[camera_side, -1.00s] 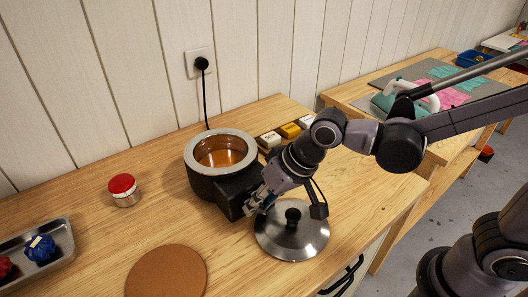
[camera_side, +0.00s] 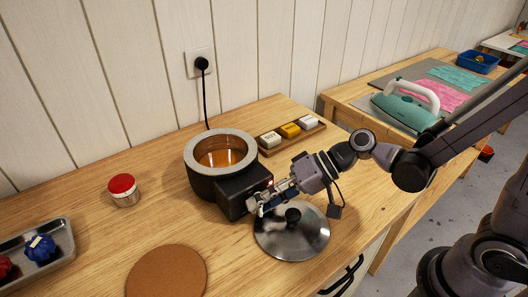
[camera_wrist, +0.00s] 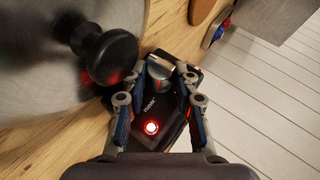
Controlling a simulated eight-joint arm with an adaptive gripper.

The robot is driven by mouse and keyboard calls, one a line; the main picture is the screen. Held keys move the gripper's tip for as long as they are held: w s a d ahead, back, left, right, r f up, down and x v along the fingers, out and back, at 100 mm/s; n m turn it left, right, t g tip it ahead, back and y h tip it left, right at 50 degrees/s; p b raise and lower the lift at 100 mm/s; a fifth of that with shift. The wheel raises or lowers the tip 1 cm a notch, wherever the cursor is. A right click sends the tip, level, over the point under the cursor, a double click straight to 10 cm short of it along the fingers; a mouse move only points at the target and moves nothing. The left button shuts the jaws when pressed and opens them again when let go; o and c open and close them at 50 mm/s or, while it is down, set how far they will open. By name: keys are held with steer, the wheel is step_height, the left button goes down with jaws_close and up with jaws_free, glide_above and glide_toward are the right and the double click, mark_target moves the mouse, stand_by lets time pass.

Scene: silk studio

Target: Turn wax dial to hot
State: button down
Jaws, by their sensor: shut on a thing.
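The wax pot (camera_side: 203,187) is dark with a pale rim and holds amber wax; it stands on the wooden bench in the side view. Its black control box (camera_side: 233,194) faces my gripper (camera_side: 264,201). In the wrist view the silver-grey dial (camera_wrist: 160,70) sits on the box's face, between the fingertips of my gripper (camera_wrist: 163,73). My gripper is shut on the dial. A red lamp (camera_wrist: 151,127) glows on the face. The dial's markings are too small to read. In the side view my fingers hide the dial.
A steel lid (camera_side: 275,240) with a black knob lies close beside my gripper. A wooden tray (camera_side: 318,133) of wax blocks lies behind the pot. A teal iron (camera_side: 405,112) stands at right.

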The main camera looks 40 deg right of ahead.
steer(key=shift+w+f+y, duration=0.1)
steer(key=shift+y, duration=0.4)
stand_by(0.3)
steer(key=c, duration=1)
jaws_free()
